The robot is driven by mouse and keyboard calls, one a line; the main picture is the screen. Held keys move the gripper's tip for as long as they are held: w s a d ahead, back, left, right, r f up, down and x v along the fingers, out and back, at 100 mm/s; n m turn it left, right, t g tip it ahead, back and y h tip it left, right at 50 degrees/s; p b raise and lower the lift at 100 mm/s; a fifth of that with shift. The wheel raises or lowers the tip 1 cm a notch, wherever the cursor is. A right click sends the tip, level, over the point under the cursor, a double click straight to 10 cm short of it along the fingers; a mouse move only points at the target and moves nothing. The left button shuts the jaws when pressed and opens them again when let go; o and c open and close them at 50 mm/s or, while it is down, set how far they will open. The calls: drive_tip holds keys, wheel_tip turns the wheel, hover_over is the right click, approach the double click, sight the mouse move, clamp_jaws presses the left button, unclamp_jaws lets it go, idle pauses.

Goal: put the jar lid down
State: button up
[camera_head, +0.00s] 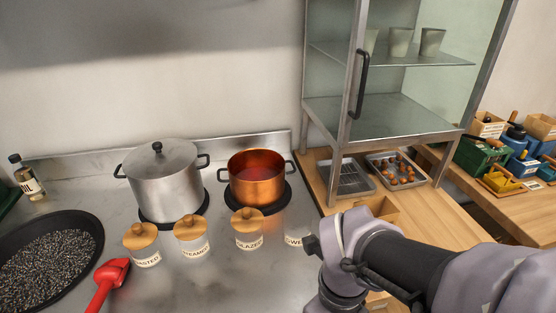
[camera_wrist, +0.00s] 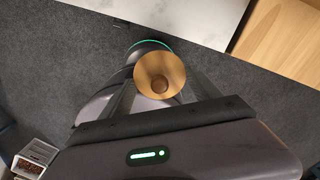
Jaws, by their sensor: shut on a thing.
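The jar lid (camera_wrist: 148,68) is a round wooden disc with a darker knob, seen in the wrist view between the fingers of my gripper (camera_wrist: 160,88). My gripper is shut on it and holds it up, with grey floor behind it in the picture. In the head view my arm hides the gripper and the lid. An open glass jar (camera_head: 296,230) without a lid stands on the counter, partly behind my arm. Three labelled jars to its left, the glazed jar (camera_head: 248,241), the steamed jar (camera_head: 194,246) and another jar (camera_head: 147,257), wear wooden lids.
A steel pot (camera_head: 166,185) and a copper pot (camera_head: 256,188) stand on burners. A dark pan (camera_head: 88,226) and a red scoop (camera_head: 112,273) lie at the left. A glass cabinet (camera_head: 345,125) stands at the right.

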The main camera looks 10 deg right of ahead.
drive_tip(key=w+p, duration=0.1)
drive_tip(key=p, duration=0.1)
drive_tip(key=w+r+p, duration=0.1)
drive_tip(key=w+p, duration=0.1)
drive_tip(key=p, duration=0.1)
drive_tip(key=shift+w+r+p, duration=0.1)
drive_tip(key=shift+r+p, duration=0.15)
drive_tip(key=shift+p, duration=0.1)
drive_tip(key=shift+w+a+f+p, duration=0.1)
drive_tip(key=shift+w+p, duration=0.2)
drive_tip(key=shift+p, duration=0.85)
drive_tip(key=b, duration=0.2)
hover_over(301, 282)
wheel_tip(301, 282, down, 2)
drive_tip(key=shift+f, duration=0.25)
wheel_tip(301, 282, down, 4)
drive_tip(key=shift+r+b, duration=0.2)
drive_tip(key=shift+b, duration=0.95)
drive_tip(key=shift+r, duration=0.1)
drive_tip(key=shift+f, duration=0.2)
drive_tip(key=o, duration=1.3)
drive_tip(key=shift+o, duration=0.2)
